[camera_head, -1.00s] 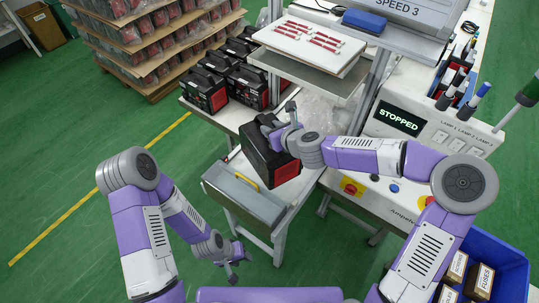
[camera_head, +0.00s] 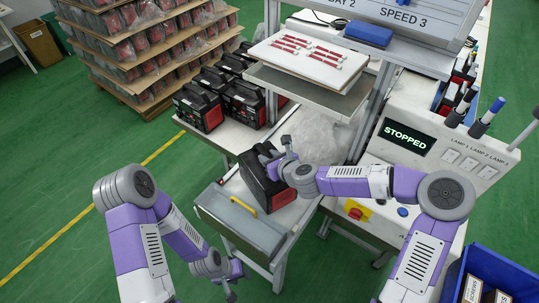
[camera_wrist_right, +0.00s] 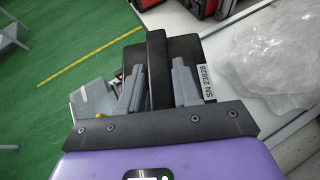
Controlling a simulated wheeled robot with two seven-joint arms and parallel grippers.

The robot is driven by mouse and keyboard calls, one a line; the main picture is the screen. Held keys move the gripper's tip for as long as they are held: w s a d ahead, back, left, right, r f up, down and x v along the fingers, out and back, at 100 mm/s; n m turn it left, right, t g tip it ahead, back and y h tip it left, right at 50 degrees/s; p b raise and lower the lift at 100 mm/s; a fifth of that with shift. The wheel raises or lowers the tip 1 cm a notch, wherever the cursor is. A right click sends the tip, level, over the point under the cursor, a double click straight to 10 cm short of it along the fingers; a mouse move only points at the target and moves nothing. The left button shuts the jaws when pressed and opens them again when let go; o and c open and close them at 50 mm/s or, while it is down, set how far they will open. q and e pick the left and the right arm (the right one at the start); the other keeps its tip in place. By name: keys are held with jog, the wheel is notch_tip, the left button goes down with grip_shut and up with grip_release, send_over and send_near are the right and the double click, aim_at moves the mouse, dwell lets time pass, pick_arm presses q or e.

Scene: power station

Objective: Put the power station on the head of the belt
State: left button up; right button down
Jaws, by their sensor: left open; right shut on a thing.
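The black power station (camera_head: 262,188) with a red-edged face is in my right gripper (camera_head: 274,158), over the near part of the white bench in the head view. I cannot tell whether its bottom touches the bench. My left gripper (camera_head: 232,281) is open and empty, low in the head view, over the green floor in front of the bench. I cannot make out clearly which surface is the belt.
Several similar power stations (camera_head: 200,108) stand at the left. Clear plastic film (camera_head: 312,130) lies behind on the bench. A raised shelf (camera_head: 318,95) and the "STOPPED" console (camera_head: 438,140) stand beyond.

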jog(key=shift+w+a+f+b, duration=0.15)
jog(key=shift+f+b, duration=0.25)
jog(key=shift+f, duration=1.15)
jog(key=c, duration=1.2)
grip_release()
jog(key=shift+f, duration=0.3)
jog(key=o, duration=0.4)
jog(key=shift+s, duration=0.2)
jog(key=p+v, duration=0.1)
jog(key=v, duration=1.1)
